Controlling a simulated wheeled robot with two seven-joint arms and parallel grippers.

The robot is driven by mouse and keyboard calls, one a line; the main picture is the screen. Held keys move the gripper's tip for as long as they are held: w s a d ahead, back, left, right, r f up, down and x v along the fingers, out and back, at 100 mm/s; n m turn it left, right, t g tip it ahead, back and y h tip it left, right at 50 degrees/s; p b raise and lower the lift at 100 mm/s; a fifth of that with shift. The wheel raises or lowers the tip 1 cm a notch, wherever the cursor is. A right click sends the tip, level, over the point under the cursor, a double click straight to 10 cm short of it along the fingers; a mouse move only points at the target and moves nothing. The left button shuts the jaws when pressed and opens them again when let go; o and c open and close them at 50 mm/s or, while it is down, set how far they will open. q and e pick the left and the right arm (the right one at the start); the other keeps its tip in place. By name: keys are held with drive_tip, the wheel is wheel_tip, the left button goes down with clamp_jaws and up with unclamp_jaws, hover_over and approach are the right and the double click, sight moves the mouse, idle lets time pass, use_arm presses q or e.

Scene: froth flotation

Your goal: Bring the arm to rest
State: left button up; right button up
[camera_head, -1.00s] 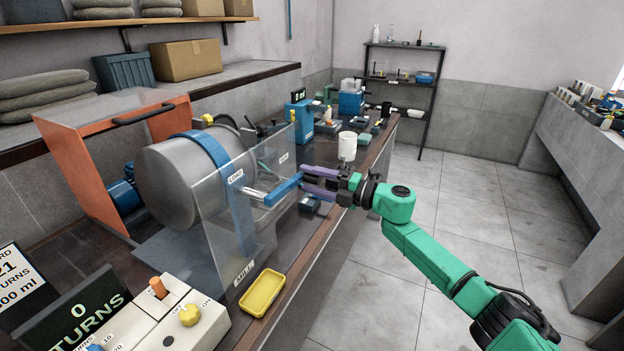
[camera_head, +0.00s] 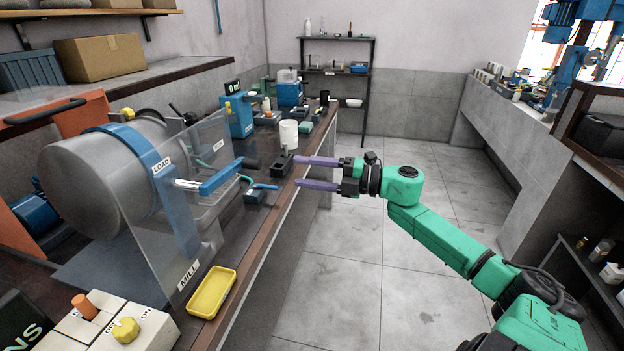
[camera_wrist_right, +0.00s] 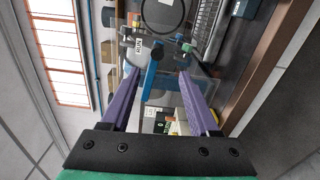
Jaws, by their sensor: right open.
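My right arm (camera_head: 435,235), green with a black wrist, reaches in from the lower right. Its right gripper (camera_head: 291,171) has two purple fingers, spread apart with nothing between them. It points left toward the bench edge. The blue handle (camera_head: 221,176) on the mill's clear guard (camera_head: 205,235) lies to the left of the fingertips, with a gap between. In the right wrist view the open fingers (camera_wrist_right: 158,74) also show, with the blue handle (camera_wrist_right: 151,78) beyond them. My left gripper is not in view.
The mill's grey drum (camera_head: 95,185) stands on the bench at left. A yellow tray (camera_head: 211,292) lies near the bench edge, and a white cup (camera_head: 289,134) stands farther back. Open floor (camera_head: 350,270) lies right of the bench. A second counter (camera_head: 515,140) runs along the right.

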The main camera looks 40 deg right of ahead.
drive_tip(key=shift+s+d, duration=0.4)
drive_tip(key=shift+s, duration=0.05)
drive_tip(key=d+f+m+t+h, duration=0.1)
drive_tip(key=d+f+m+h, duration=0.4)
drive_tip(key=f, duration=0.5)
drive_tip(key=d+f+m+t+h, duration=0.2)
drive_tip(key=d+f+m+h, duration=0.1)
drive_tip(key=d+f+m, duration=0.5)
drive_tip(key=s+f+m+g+h, duration=0.2)
drive_tip(key=s+f+m+h, duration=0.15)
drive_tip(key=f, duration=0.85)
drive_tip(key=s+f+m+g+h, duration=0.25)
drive_tip(key=s+f, duration=0.25)
drive_tip(key=f, duration=0.6)
drive_tip(key=s+a+f+m+g, duration=0.2)
drive_tip(key=s+a+f+g, duration=0.15)
drive_tip(key=s+f, duration=0.45)
drive_tip(key=s+a+f+m+g, duration=0.15)
drive_tip(key=s+a+f, duration=0.35)
drive_tip(key=f, duration=0.5)
drive_tip(key=s+a+f+m+g+y, duration=0.1)
drive_tip(key=s+a+f+g, duration=0.2)
drive_tip(key=s+a, duration=0.3)
drive_tip(key=s+a+f+g+y, duration=0.1)
drive_tip(key=s+a+f+g, duration=0.2)
drive_tip(key=s, duration=0.9)
drive_tip(key=a+f, duration=0.2)
drive_tip(key=a, duration=0.2)
drive_tip(key=shift+f+m, duration=0.3)
drive_tip(key=shift+m, duration=0.05)
